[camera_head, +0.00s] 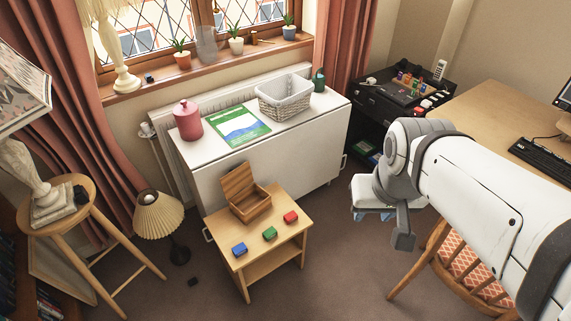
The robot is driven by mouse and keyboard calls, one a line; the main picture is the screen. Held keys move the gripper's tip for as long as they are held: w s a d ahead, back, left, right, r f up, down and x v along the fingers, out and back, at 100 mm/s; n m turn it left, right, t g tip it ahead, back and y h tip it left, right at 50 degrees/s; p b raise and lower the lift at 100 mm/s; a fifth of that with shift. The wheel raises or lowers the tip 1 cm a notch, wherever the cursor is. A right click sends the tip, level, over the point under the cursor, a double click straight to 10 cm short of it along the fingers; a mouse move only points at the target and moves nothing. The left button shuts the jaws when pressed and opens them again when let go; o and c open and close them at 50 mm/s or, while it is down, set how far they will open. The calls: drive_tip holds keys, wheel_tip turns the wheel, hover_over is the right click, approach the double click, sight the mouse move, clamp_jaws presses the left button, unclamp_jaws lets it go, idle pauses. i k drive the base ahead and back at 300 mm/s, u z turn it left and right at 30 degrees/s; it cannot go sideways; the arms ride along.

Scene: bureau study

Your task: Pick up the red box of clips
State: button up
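The red box (290,217) lies on the top of a small light-wood side table (283,242), near its right edge. A green box (270,233) and a blue box (239,249) lie in a row to its left, apart from it. All are small; no labels can be read. My arm comes in from the right. Its end, with a grey part that looks like my gripper (403,238), hangs to the right of the side table, well apart from the red box. The fingers cannot be made out, and nothing is seen held.
An open wooden box (250,207) with a raised lid stands behind the small boxes. Behind is a white table (290,138) with a pink canister (187,120), a green book (239,127) and a basket (285,97). A lamp (160,216) stands left; a chair (462,265) stands right.

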sight(290, 218)
drive_tip(key=i, duration=1)
drive_tip(key=u, duration=0.05)
